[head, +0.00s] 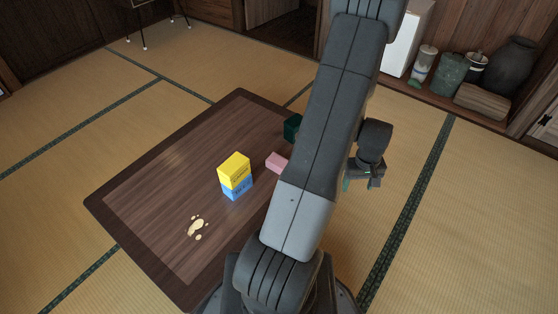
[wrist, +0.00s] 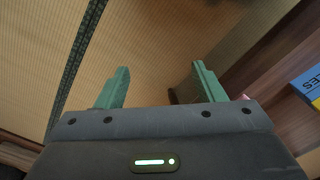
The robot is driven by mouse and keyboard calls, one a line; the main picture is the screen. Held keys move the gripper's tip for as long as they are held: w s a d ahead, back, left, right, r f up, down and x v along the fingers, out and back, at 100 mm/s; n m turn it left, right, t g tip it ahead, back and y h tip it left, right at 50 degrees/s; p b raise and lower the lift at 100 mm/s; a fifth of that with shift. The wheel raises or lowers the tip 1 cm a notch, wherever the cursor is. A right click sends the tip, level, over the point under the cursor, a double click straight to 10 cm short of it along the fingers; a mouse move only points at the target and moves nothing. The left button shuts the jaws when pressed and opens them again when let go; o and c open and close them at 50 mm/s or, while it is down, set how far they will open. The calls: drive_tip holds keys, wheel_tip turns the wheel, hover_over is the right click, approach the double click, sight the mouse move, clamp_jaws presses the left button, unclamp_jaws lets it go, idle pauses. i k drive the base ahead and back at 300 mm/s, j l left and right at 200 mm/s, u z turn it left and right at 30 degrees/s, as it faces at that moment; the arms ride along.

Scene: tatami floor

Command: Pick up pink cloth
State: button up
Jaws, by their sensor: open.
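The pink cloth (head: 277,162) looks like a small folded block lying on the low wooden table, just left of my arm in the head view. My arm may hide part of its right side. My gripper (head: 360,184) hangs to the right of my arm, apart from the cloth and beyond the table's visible part. In the wrist view the two green fingers of my gripper (wrist: 160,72) are spread with nothing between them. A tiny pink patch (wrist: 246,97) shows by the right finger; I cannot tell whether it is the cloth.
The low table (head: 130,200) bears a yellow and blue box (head: 235,176), a dark green object (head: 292,127) and a beige spill (head: 196,227). The box also shows in the wrist view (wrist: 309,86). Vases and jars (head: 452,74) stand at the back right. Tatami right of my arm is clear.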

sight(276, 162)
drive_tip(key=i+l, duration=0.3)
drive_tip(key=i+l+u, duration=0.15)
drive_tip(key=l, duration=0.25)
drive_tip(key=i+u, duration=0.1)
drive_tip(key=u, duration=1.35)
